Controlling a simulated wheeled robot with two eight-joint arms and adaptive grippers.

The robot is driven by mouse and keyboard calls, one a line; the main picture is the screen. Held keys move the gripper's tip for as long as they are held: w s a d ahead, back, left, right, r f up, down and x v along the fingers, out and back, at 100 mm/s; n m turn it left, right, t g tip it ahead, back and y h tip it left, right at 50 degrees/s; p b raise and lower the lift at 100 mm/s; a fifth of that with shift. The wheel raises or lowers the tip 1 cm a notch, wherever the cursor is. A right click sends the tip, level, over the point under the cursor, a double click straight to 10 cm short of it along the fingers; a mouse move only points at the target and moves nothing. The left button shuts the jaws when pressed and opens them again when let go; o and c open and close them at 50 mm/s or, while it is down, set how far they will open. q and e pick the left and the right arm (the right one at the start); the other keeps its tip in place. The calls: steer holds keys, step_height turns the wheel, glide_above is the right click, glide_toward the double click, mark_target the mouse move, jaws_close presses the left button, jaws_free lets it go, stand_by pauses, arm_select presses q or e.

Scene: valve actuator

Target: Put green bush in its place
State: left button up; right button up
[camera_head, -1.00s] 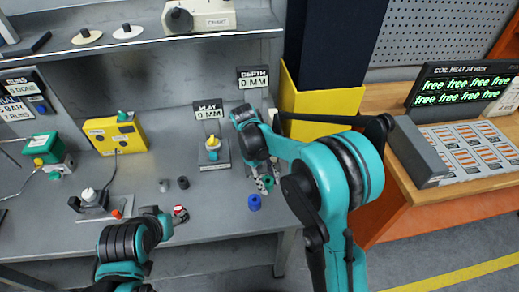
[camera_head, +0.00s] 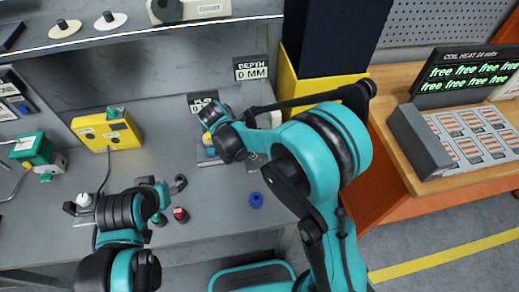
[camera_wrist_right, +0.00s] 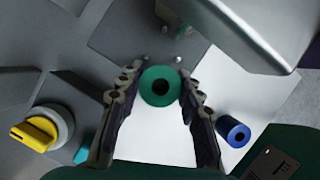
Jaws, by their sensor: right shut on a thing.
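In the head view, my right arm hides the bush and most of this gripper. A grey plate (camera_wrist_right: 130,35) with a small upright part lies beyond the bush in the wrist view. My left gripper (camera_head: 166,186) is over the left middle of the bench; whether its fingers are open is unclear.
A blue bush (camera_head: 256,200) stands on the bench, also visible in the wrist view (camera_wrist_right: 233,131). A yellow knob (camera_wrist_right: 38,133) is at lower left there. A red-topped piece (camera_head: 181,214) stands near my left gripper. A DEPTH display (camera_head: 251,68) and a yellow box (camera_head: 106,130) stand behind.

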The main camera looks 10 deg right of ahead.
steer(key=shift+w+d+f, duration=0.15)
steer(key=shift+d+f, duration=0.1)
steer(key=shift+d, duration=0.25)
steer(key=d+f, duration=0.1)
steer(key=w+d, duration=0.1)
steer(key=d+f+b, duration=0.1)
steer(key=shift+w+d+f, duration=0.25)
steer(key=shift+f, duration=0.1)
jaws_close()
steer(key=shift+f, duration=0.15)
steer(key=o, duration=1.2)
jaws_free()
